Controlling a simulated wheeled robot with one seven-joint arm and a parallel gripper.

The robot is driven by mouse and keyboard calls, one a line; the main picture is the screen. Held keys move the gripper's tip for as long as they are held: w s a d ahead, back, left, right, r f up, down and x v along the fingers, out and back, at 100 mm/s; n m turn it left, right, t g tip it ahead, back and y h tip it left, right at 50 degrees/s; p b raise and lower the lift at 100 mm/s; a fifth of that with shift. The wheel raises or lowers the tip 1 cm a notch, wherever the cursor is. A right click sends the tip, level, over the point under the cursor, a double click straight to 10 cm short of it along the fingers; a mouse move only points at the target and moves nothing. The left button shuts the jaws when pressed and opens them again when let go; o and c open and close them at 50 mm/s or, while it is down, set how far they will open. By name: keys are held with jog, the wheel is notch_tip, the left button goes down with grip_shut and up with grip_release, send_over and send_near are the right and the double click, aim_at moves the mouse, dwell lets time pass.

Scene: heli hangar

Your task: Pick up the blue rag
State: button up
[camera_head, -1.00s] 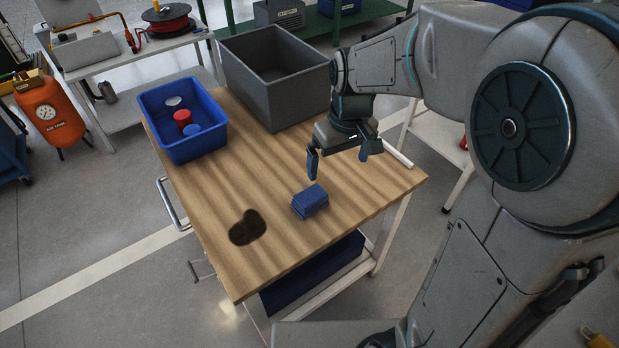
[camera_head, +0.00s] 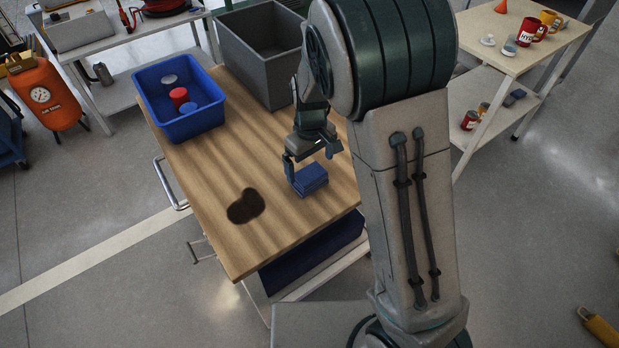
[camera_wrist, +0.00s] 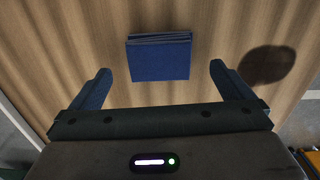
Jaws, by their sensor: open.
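The blue rag (camera_head: 311,180) is a folded stack lying on the wooden table top (camera_head: 215,160). In the wrist view the rag (camera_wrist: 159,58) lies ahead of my gripper, roughly centred between the fingers. My gripper (camera_head: 312,162) is open and empty, just above and behind the rag in the head view. In the wrist view both fingers of my gripper (camera_wrist: 157,82) are spread wider than the rag, and neither appears to touch it.
A dark stain (camera_head: 246,206) marks the table left of the rag. A blue bin (camera_head: 180,130) holding a red item and other small things stands at the back left. A grey crate (camera_head: 262,60) stands behind. A side table with mugs (camera_head: 500,50) is at right.

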aim_at(309, 173)
notch_tip(309, 173, down, 5)
jog(key=shift+w+a+f, duration=0.1)
jog(key=shift+w+a, duration=0.05)
jog(key=c, duration=0.9)
jog(key=shift+c, duration=0.2)
